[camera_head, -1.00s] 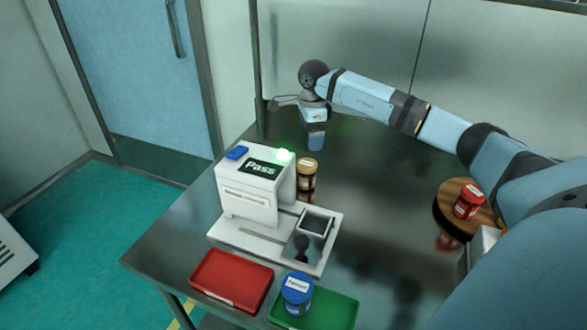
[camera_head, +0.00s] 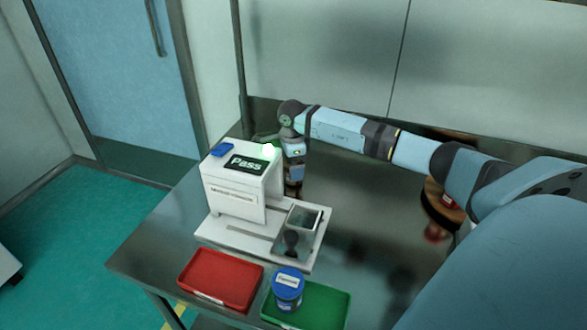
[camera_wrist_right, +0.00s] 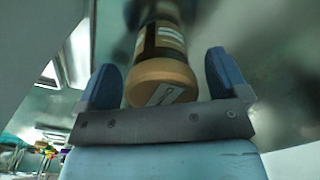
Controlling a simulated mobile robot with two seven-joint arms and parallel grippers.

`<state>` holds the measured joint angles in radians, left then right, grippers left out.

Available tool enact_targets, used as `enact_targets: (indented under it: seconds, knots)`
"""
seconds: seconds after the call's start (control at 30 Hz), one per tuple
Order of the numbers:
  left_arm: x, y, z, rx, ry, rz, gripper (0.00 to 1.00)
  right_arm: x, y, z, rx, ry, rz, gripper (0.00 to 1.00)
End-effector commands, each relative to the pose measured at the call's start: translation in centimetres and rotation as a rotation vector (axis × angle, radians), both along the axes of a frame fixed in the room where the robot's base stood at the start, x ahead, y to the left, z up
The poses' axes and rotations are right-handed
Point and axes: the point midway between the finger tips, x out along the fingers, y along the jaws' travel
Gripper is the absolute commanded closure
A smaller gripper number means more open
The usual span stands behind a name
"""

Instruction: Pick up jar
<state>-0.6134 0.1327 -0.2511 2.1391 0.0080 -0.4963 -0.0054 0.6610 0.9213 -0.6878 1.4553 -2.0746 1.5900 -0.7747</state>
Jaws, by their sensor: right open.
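A jar with a tan lid (camera_wrist_right: 160,78) shows between the two blue fingers of my right gripper (camera_wrist_right: 164,80) in the right wrist view. The fingers are open, with a visible gap on each side of the lid. In the head view my right gripper (camera_head: 294,170) is just above this jar (camera_head: 294,189), behind the white machine, and hides most of it. A blue-lidded jar (camera_head: 287,290) stands on the green tray (camera_head: 330,307). My left gripper is not in view.
The white machine (camera_head: 232,195) with a lit "Pass" screen stands close to the left of my right gripper. A red tray (camera_head: 222,280) lies at the table's front. A round wooden stand (camera_head: 431,205) is at the right. The table middle is clear.

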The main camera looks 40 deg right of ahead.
Motion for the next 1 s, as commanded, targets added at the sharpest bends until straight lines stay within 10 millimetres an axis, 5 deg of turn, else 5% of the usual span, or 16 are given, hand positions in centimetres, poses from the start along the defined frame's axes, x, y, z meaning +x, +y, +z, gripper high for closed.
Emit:
enact_targets:
  seconds: [0.1,0.33,0.6,1.0]
  knots:
    - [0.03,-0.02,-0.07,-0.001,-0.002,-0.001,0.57,-0.07,-0.1,-1.66,0.0,0.002,-0.002,0.08]
    - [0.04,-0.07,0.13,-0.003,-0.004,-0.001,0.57,-0.02,-0.12,-1.81,0.0,0.0,-0.001,0.08]
    - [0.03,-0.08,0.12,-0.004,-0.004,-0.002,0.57,-0.03,-0.13,-1.8,-0.001,0.0,-0.001,0.63]
    - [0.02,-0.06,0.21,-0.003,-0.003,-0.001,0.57,0.0,-0.17,-1.07,-0.001,0.0,-0.001,0.63]
